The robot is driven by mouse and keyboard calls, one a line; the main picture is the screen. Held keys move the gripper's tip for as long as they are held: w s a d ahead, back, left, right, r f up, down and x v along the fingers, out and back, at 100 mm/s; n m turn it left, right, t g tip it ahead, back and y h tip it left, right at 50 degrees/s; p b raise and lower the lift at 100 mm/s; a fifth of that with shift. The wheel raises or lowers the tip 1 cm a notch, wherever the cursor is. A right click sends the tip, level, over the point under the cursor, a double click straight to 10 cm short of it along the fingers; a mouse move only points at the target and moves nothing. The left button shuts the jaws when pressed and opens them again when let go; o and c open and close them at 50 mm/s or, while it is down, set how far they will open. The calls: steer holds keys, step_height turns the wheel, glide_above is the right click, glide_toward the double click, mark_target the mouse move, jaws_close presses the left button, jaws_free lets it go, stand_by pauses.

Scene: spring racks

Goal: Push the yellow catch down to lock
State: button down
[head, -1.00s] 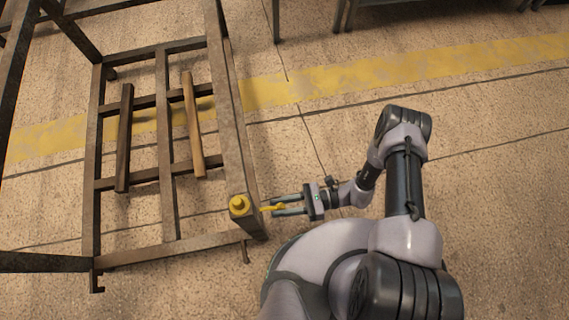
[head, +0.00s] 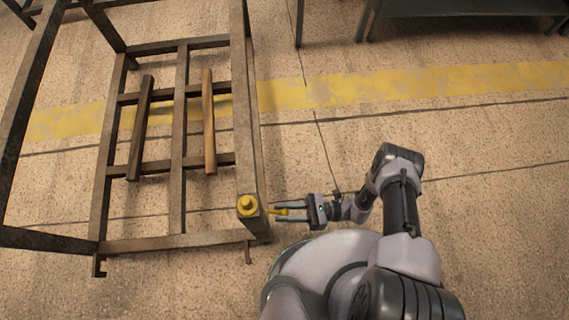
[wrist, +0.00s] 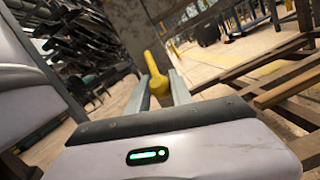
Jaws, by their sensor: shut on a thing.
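The yellow catch (head: 281,211) is a small lever on the corner post of the brown metal rack (head: 251,150), beside a round yellow cap (head: 248,204) on the post top. My gripper (head: 288,212) comes in from the right, its fingers shut on the catch's lever. In the wrist view the catch (wrist: 156,75) runs away from between the two grey fingers (wrist: 158,92) toward the dark post (wrist: 140,35). The part of the lever between the fingertips is partly hidden.
Two wooden bars (head: 209,120) lie on the rack's base to the left. A yellow floor stripe (head: 400,85) crosses behind. Dark metal frames stand at the back right (head: 450,8). The floor right of the rack is clear apart from my arm.

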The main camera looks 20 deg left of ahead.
steer(key=c, duration=1.1)
jaws_free()
steer(key=shift+c, duration=0.2)
steer(key=v, duration=0.7)
steer(key=shift+w+d+f, duration=0.1)
steer(key=shift+d, duration=0.05)
